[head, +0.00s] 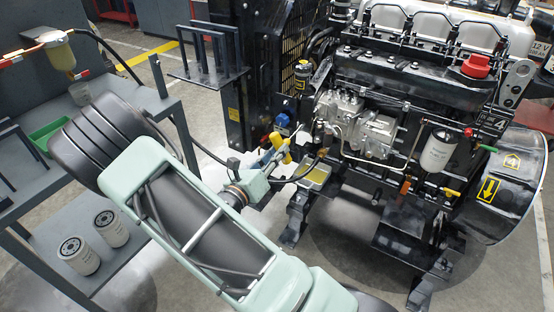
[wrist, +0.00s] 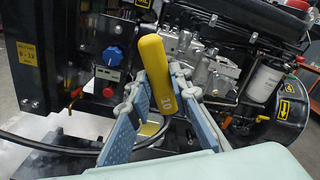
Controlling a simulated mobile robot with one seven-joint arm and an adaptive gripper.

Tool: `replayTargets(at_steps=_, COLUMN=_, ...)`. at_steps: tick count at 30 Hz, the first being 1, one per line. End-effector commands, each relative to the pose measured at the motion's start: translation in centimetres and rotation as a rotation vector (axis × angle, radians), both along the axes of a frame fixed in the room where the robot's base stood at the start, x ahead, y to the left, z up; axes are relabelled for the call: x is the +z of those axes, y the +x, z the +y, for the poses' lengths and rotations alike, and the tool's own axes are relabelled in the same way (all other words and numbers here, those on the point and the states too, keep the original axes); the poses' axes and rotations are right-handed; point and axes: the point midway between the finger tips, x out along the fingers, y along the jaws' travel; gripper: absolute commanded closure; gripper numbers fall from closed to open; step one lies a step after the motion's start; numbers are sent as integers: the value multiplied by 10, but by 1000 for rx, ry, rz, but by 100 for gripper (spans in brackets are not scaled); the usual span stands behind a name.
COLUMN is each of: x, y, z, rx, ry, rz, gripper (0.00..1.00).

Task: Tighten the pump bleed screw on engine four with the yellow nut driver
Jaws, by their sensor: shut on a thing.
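My gripper (wrist: 158,80) is shut on the yellow nut driver (wrist: 152,60), its handle marked "10" between the blue-grey fingers. In the head view my gripper (head: 277,150) is left of and apart from the engine, with the yellow handle (head: 280,147) tilted in it. The driver's shaft and socket cannot be made out. Engine four (head: 420,85) carries a "4" on its side and on the flywheel housing. Its silver injection pump (head: 370,128) is on the near side and also shows in the wrist view (wrist: 190,47). The bleed screw is too small to pick out.
A black hose (wrist: 60,148) runs below my gripper. A blue knob (wrist: 112,56) on a box is left of the driver. A white filter (head: 438,150) and fuel lines sit right of the pump. A grey shelf cart (head: 165,215) with filters stands at the left.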

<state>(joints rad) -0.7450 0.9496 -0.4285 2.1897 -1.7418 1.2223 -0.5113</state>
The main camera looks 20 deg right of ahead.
Motion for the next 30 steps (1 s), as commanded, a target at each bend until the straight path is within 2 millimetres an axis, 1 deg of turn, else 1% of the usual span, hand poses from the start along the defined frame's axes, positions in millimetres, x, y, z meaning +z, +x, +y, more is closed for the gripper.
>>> replayTargets(at_steps=5, x=0, y=6, z=-6, rx=2, ry=-1, rz=-4, gripper=100)
replayTargets(at_steps=25, x=0, y=38, z=-49, rx=-1, ry=0, rz=-5, gripper=100)
replayTargets(at_steps=30, x=2, y=39, z=-49, rx=0, ry=-1, rz=-3, gripper=100)
